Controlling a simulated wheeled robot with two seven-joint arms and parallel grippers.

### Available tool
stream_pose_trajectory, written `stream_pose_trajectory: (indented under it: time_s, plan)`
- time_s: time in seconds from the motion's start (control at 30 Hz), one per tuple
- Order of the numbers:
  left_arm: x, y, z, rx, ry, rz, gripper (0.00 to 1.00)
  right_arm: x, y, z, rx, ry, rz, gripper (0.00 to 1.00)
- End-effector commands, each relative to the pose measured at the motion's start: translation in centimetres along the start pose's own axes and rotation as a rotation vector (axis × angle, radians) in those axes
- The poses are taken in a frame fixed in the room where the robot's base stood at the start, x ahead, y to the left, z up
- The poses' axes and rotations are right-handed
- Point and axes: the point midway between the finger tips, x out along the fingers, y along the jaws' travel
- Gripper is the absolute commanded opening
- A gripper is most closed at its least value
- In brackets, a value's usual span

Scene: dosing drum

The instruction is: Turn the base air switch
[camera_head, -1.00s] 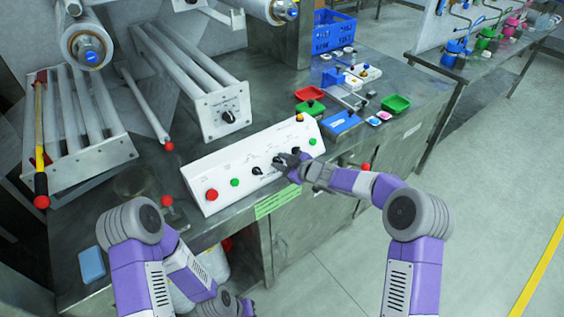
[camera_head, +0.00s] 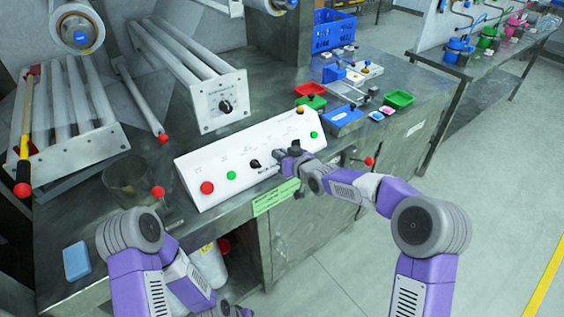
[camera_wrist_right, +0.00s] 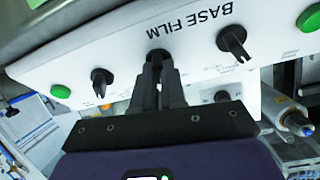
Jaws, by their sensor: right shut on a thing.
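The white control panel (camera_head: 245,150) stands on the steel bench, with several black rotary switches. In the right wrist view, the middle black switch (camera_wrist_right: 158,56) is between my right gripper's (camera_wrist_right: 160,66) fingertips, which are shut on it. Other black switches stand on either side, one on the left (camera_wrist_right: 102,82) and one by the upside-down "BASE FILM" label (camera_wrist_right: 232,42). In the head view my right gripper (camera_head: 281,160) covers the held switch. Small labels are too blurred to tell which switch is base air. My left gripper (camera_head: 232,311) is low at the bottom edge, partly cut off.
The panel also carries a red button (camera_head: 207,188) and green buttons (camera_head: 231,175). A clear beaker (camera_head: 126,178) stands left of the panel, near a red ball knob (camera_head: 158,192). Rollers fill the back left. Small trays (camera_head: 398,98) lie right of the panel.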

Motion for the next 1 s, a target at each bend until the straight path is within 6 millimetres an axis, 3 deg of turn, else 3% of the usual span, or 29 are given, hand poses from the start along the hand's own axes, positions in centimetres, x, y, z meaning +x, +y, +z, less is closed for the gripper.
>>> stream_pose_trajectory:
  time_s: [0.1, 0.4, 1.0]
  plan:
    - [1.3, -0.5, -0.1, 0.0, 0.0, 0.0, 0.0, 0.2, -0.2, 0.3, 0.092, 0.001, 0.026, 0.0]
    - [2.2, -0.8, -0.1, 0.0, 0.0, 0.0, 0.0, 0.1, -0.2, 0.1, 0.273, 0.0, 0.079, 0.0]
    - [2.5, -0.9, -0.1, 0.0, 0.0, 0.0, 0.0, 0.1, -0.2, -0.1, 0.364, 0.001, 0.105, 0.0]
